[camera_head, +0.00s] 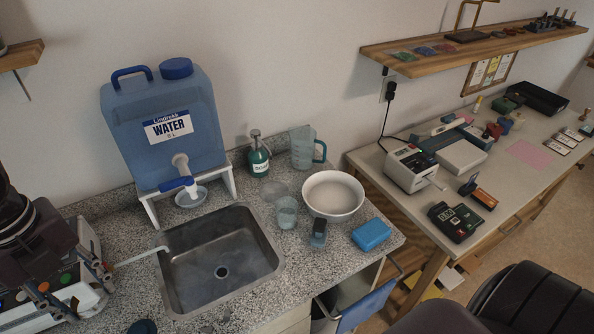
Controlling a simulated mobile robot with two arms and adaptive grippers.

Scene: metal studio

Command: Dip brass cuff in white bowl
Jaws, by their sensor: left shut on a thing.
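The white bowl (334,213) stands upright on the speckled counter, right of the sink; its inside looks pale. My left gripper (77,287) is at the left edge, in front of a white device with coloured buttons and far left of the bowl. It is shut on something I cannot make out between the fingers. I cannot pick out the brass cuff; the fingers may hide it. My right gripper is not in view.
The steel sink (222,270) lies between my left gripper and the bowl, with a pale spout-like rod (140,256) at its left rim. A glass (287,212), a small dark-topped container (318,232) and a blue block (371,234) stand near the bowl. A water tank (150,115) stands behind.

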